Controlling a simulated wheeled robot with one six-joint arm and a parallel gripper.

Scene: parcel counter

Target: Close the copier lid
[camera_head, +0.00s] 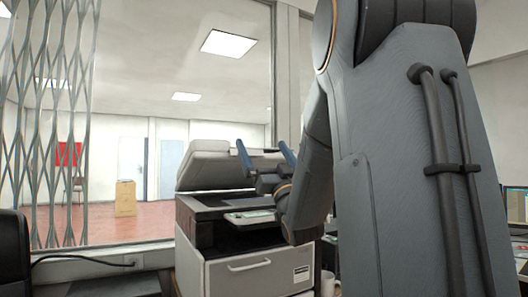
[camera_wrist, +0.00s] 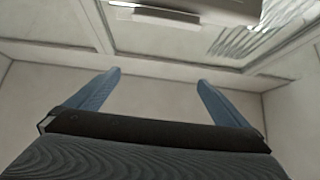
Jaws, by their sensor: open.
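The copier (camera_head: 225,275) stands in the middle of the head view. Its light grey lid (camera_head: 210,168) is raised at a slant, with a gap above the dark top of the body. My gripper (camera_head: 262,147) is at the lid's right end in that picture, its two blue fingers pointing up, open with nothing between them. Whether a finger touches the lid I cannot tell. In the wrist view the open fingers (camera_wrist: 159,76) point up the picture, and a pale shape at the top edge may be part of the lid.
The copier's control panel (camera_head: 250,217) juts out just below my gripper. A folding metal lattice (camera_head: 60,130) and a window stand behind on the left. A black chair (camera_head: 14,255) is at the left edge. A white mug (camera_head: 327,284) is right of the copier. My arm hides much of the right side.

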